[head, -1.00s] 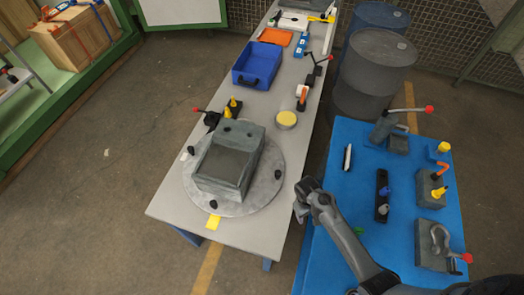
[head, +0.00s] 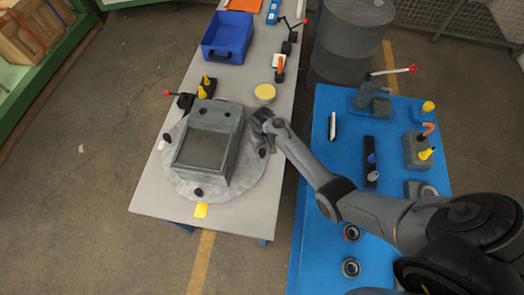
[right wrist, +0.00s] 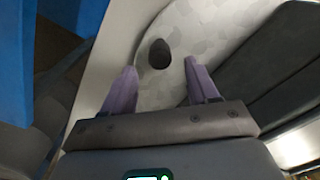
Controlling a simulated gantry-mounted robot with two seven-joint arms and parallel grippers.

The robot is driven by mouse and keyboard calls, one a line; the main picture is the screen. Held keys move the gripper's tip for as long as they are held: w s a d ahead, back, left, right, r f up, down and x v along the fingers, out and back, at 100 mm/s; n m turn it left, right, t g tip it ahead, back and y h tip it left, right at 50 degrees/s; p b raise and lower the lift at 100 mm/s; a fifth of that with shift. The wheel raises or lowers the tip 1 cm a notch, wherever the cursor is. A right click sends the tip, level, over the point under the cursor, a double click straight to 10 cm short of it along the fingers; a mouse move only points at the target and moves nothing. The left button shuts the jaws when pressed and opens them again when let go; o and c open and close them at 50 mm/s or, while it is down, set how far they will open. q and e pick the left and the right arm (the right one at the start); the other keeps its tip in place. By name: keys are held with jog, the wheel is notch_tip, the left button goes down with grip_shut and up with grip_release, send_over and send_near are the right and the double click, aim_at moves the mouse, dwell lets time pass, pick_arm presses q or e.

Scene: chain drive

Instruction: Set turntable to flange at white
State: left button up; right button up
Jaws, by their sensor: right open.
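The turntable (head: 236,189) is a round grey disc on the long table. It carries a grey housing (head: 232,158) with a dark open top and two holes at its far end. Dark knobs stand on the rim, one at left (head: 167,137) and one at front (head: 198,192). A white tag (head: 161,145) lies beside the left rim and a yellow tag (head: 201,211) at the front. My right gripper (head: 262,138) is open at the right rim. In the right wrist view a dark knob (right wrist: 159,54) appears between its open fingers (right wrist: 160,75). My left gripper is out of view.
A black clamp with a red-tipped lever (head: 186,99) and yellow pegs stands behind the turntable. A yellow-topped round tin (head: 265,93) and a blue bin (head: 227,38) are farther back. A blue table (head: 318,150) with fixtures stands at right, across a gap.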

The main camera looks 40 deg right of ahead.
aim_at(262, 150)
jog(key=shift+f+b, duration=0.4)
jog(key=shift+f, duration=2.2)
grip_shut()
